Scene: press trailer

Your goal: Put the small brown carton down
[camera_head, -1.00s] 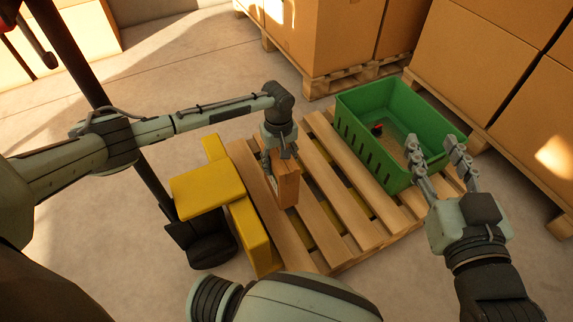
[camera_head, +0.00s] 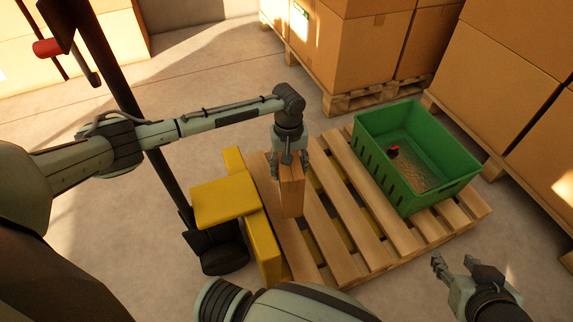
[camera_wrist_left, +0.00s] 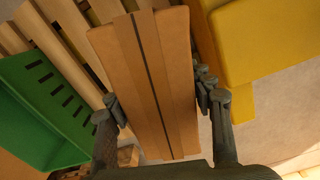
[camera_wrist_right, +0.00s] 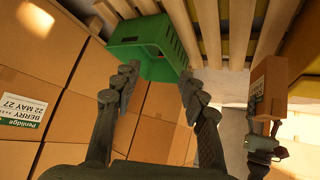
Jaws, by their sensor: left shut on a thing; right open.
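The small brown carton (camera_head: 292,192) is upright in my left gripper (camera_head: 290,160), over the left part of the wooden pallet (camera_head: 375,245). I cannot tell whether its bottom touches the slats. In the left wrist view the carton (camera_wrist_left: 150,75) fills the middle, with a dark seam line, and the left gripper's fingers (camera_wrist_left: 165,100) press on both sides. In the right wrist view the carton (camera_wrist_right: 268,85) shows at the right. My right gripper (camera_head: 453,264) is open and empty, in front of the pallet's right side; its spread fingers (camera_wrist_right: 160,85) show in its wrist view.
A green crate (camera_head: 375,165) with a small red and black thing (camera_head: 394,151) inside stands on the pallet's right side. A yellow frame (camera_head: 225,200) and dark post stand at the pallet's left. Stacked large cartons (camera_head: 350,50) are behind. Slats between carton and crate are bare.

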